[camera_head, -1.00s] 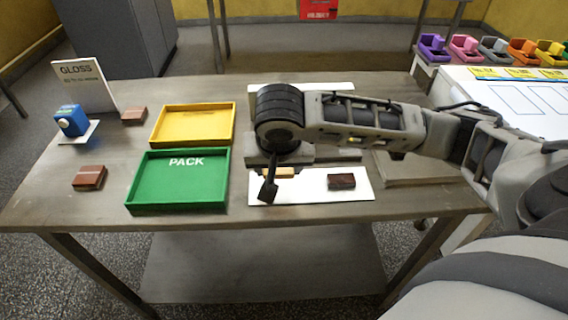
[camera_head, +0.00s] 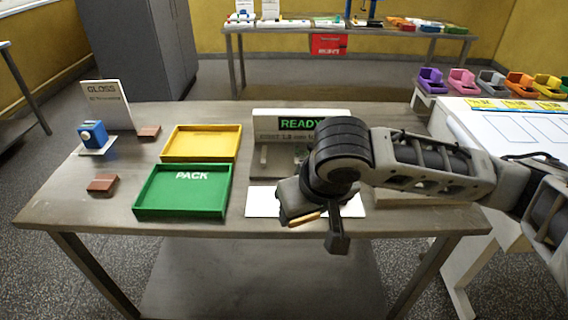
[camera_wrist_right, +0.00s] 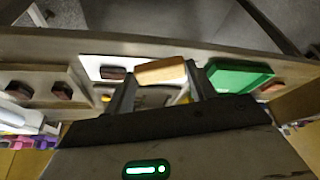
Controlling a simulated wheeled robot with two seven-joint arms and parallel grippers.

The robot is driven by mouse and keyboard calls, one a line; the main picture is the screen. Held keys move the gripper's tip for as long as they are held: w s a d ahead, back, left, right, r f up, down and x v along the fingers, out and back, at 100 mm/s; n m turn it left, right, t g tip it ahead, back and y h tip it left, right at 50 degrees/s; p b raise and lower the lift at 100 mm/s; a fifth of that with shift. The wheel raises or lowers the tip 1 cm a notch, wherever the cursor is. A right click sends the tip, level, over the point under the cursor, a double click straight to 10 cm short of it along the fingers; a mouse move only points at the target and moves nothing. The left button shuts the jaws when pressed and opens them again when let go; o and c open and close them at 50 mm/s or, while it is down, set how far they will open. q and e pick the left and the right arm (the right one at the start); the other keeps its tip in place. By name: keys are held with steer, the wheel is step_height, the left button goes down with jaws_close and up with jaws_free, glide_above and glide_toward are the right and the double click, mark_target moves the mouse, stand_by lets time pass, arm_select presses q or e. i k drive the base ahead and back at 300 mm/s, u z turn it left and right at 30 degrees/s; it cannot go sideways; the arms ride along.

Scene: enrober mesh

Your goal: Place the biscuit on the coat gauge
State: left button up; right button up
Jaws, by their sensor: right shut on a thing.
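My right gripper (camera_head: 312,222) is shut on a tan biscuit (camera_head: 303,219) near the front edge of the table. In the right wrist view the biscuit (camera_wrist_right: 160,71) lies crosswise between the two fingertips. The coat gauge (camera_head: 302,124), a grey device with a lit green READY sign, stands behind my gripper at the back of the table. My wrist hides part of its lower right side. The gripper and biscuit are in front of the gauge, apart from it. My left gripper is not in view.
A white mat (camera_head: 262,202) lies under my gripper; a dark block (camera_wrist_right: 112,73) on it shows only in the wrist view. A green PACK tray (camera_head: 183,208) and a yellow tray (camera_head: 201,143) stand left. Brown blocks (camera_head: 103,183) and a blue gloss meter (camera_head: 93,134) are further left.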

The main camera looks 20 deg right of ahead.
mark_target(280, 158)
steer(key=u, duration=0.05)
steer(key=k, duration=0.45)
steer(key=z, duration=0.95)
steer(key=i, duration=1.2)
steer(key=u, duration=0.85)
